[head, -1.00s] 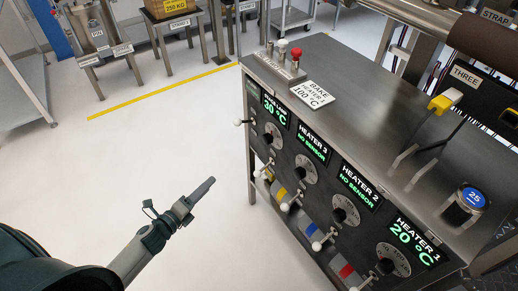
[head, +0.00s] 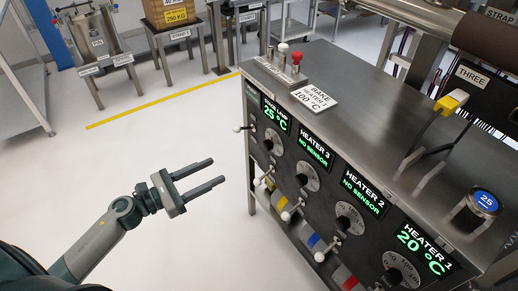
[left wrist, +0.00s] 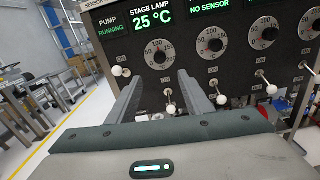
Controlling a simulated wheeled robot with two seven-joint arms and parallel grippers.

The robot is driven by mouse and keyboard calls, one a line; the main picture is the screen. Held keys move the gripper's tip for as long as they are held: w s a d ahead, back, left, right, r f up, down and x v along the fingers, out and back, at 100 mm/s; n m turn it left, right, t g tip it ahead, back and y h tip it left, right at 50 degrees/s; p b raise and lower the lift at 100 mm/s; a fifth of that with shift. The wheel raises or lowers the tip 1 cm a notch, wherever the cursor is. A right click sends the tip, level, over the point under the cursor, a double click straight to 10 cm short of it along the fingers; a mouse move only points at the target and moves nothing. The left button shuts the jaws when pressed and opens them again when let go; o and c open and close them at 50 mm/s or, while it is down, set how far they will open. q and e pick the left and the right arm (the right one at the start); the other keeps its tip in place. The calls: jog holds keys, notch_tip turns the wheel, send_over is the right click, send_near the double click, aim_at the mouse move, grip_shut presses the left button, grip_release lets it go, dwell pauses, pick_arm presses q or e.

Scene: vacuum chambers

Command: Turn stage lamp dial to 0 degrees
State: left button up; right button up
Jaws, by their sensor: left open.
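The stage lamp dial (head: 272,144) is a round grey knob disc with a black centre on the front of the dark panel, below the stage lamp display (head: 275,113). The display reads 25 °C in green. In the left wrist view the dial (left wrist: 159,53) sits under its display (left wrist: 152,18), beyond and between my fingertips. The dial's exact pointer angle is too small to tell. My left gripper (head: 218,172) is open and empty, in free air left of the panel, apart from the dial. It also shows in the left wrist view (left wrist: 158,76). My right gripper is out of view.
Dials for heater 3 (head: 307,176), heater 2 (head: 349,218) and heater 1 (head: 401,268) follow along the panel. White-knobbed levers (head: 288,215) stick out below the dials. The floor left of the cabinet is clear.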

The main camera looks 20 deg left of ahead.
aim_at(264, 147)
pick_arm(q)
jog(key=p+x, duration=0.3)
jog(key=x, duration=1.2)
jog(key=shift+w+d, duration=0.15)
jog(key=shift+w, duration=0.05)
jog(key=shift+x, duration=0.8)
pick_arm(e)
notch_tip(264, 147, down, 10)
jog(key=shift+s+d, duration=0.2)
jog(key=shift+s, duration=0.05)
pick_arm(q)
jog(key=c, duration=1.1)
